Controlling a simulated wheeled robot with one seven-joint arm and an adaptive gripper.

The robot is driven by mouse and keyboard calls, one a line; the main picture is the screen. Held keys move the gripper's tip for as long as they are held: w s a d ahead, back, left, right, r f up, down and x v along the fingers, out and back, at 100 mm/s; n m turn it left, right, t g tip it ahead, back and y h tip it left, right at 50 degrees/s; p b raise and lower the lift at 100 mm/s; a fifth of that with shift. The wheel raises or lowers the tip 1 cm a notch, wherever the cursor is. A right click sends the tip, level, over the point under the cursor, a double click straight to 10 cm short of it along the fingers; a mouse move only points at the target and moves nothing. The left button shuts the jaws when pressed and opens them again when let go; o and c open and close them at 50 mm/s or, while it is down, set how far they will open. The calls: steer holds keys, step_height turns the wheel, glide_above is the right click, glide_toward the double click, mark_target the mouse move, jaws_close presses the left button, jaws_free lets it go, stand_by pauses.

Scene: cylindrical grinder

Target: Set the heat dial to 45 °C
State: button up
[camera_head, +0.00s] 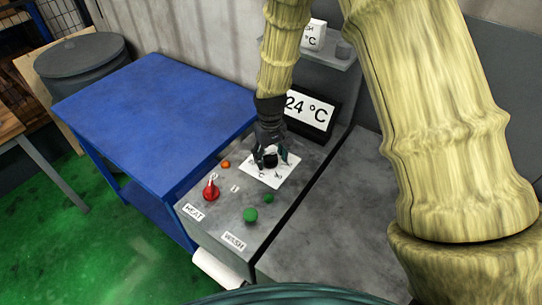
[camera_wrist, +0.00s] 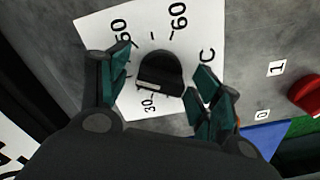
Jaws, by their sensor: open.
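The heat dial is a black round knob (camera_wrist: 160,72) on a white scale plate (camera_wrist: 185,35) with printed numbers, including 30, 50 and 60, and a °C mark. A pale bar shows on the knob's lower side, near the 30 in the wrist view; I cannot tell the exact setting. In the head view the dial (camera_head: 270,161) is partly hidden by my gripper (camera_head: 271,153). My gripper (camera_wrist: 165,75) is open, its fingers on either side of the knob with visible gaps in the wrist view. The display (camera_head: 309,110) reads 24 °C.
A red switch (camera_head: 211,190) stands by the HEAT label, left of the dial. Green buttons (camera_head: 250,214) are in front, near another label, and an orange light (camera_head: 226,164) is to the left. A blue table (camera_head: 150,115) adjoins the grey panel.

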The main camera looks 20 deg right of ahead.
mark_target(271, 155)
step_height(271, 155, up, 12)
stand_by(0.6)
steer(key=shift+d+f, duration=0.1)
steer(key=shift+f, duration=0.05)
